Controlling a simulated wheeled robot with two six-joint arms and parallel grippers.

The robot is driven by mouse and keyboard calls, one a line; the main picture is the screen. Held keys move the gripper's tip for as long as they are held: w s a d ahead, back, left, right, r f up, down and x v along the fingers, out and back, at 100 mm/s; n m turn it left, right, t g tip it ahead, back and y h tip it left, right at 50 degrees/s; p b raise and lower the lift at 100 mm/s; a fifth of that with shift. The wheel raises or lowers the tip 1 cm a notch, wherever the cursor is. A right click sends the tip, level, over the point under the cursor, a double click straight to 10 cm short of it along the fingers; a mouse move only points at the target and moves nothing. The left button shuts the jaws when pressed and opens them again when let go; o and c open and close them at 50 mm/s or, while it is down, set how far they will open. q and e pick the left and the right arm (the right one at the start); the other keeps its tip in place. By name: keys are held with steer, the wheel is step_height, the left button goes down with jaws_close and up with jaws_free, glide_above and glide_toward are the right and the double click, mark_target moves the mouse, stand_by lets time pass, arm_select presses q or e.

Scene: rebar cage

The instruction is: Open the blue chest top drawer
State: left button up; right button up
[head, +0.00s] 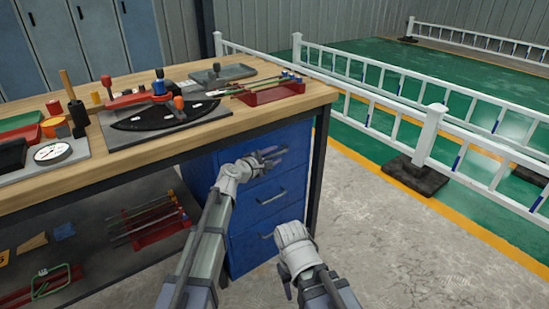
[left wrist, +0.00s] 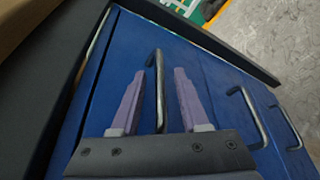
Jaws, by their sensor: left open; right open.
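The blue chest (head: 258,218) stands under the right end of the workbench, its front facing me. Its top drawer (head: 296,137) looks shut in the head view. My left gripper (head: 268,158) is at this drawer; it is open. In the left wrist view its two fingers (left wrist: 152,82) lie on either side of the top drawer's metal handle (left wrist: 158,88), with gaps between fingers and handle. The handle is hidden behind the gripper in the head view. My right gripper (head: 292,234) is open and empty, lower, in front of the chest; its fingers are hard to see.
Two lower drawer handles (head: 271,196) show below. The wooden workbench top (head: 150,152) overhangs the chest, and a dark table leg (head: 318,160) stands at its right. Grey floor (head: 400,250) to the right is clear up to the white fence (head: 430,135).

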arm_select(q)
steer(key=shift+w+d, duration=0.2)
steer(key=shift+w, duration=0.15)
steer(key=shift+c, duration=0.2)
jaws_close()
steer(key=shift+s, duration=0.1)
stand_by(0.9)
